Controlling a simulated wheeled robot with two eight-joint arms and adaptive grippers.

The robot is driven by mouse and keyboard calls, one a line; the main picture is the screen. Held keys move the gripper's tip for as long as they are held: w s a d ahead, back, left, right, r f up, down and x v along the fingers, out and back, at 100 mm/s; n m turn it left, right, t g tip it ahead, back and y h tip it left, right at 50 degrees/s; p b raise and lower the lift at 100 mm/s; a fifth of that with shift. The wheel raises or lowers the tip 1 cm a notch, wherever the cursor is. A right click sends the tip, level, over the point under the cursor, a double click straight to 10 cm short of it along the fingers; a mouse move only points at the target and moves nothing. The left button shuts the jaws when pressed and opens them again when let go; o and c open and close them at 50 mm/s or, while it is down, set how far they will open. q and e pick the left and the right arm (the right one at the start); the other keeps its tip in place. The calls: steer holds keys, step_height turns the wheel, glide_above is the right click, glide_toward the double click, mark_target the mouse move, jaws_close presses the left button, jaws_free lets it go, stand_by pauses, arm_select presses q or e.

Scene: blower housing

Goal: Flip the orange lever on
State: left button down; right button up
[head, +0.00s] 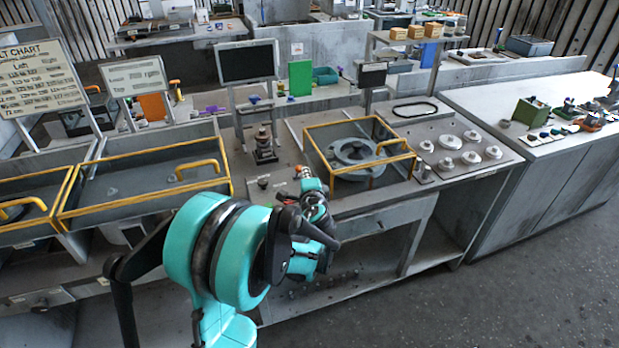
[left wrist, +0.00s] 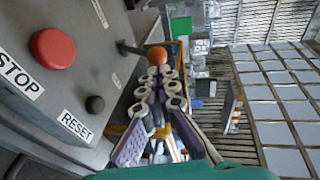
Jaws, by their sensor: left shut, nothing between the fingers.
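The orange lever knob (left wrist: 157,56) is a round ball just beyond my left fingertips in the left wrist view. A dark rod (left wrist: 130,48) beside it stands out from the grey panel. The lever's base is partly hidden. My right gripper is out of view.
A red STOP button (left wrist: 53,47) and a black RESET button (left wrist: 95,104) sit on the panel left of the fingers. A yellow-framed guard (head: 340,124) stands just right of my gripper on the bench. White round knobs (head: 471,158) lie further right.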

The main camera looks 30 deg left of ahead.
arm_select(q)
steer(key=shift+r, duration=0.1)
steer(key=shift+w+a+r+p, duration=0.1)
steer(key=shift+r+p, duration=0.1)
steer(key=shift+p, duration=0.3)
steer(key=shift+w+a+r+g+h+p, duration=0.45)
steer(key=shift+r+g+h+p, duration=0.3)
steer(key=shift+p, duration=0.9)
steer(key=w+a+r+n+g+h+p, duration=0.1)
steer(key=w+a+g+h+p, duration=0.3)
steer(key=p, duration=0.4)
steer(key=shift+w+a+r+g+h, duration=0.2)
steer(key=shift+w+a+g+h, duration=0.15)
steer(key=shift+a+g+h, duration=0.5)
steer(key=shift+r, duration=0.1)
steer(key=shift+r+p, duration=0.1)
steer(key=shift+p, duration=0.25)
steer(key=shift+r+p, duration=0.4)
steer(key=shift+r, duration=0.25)
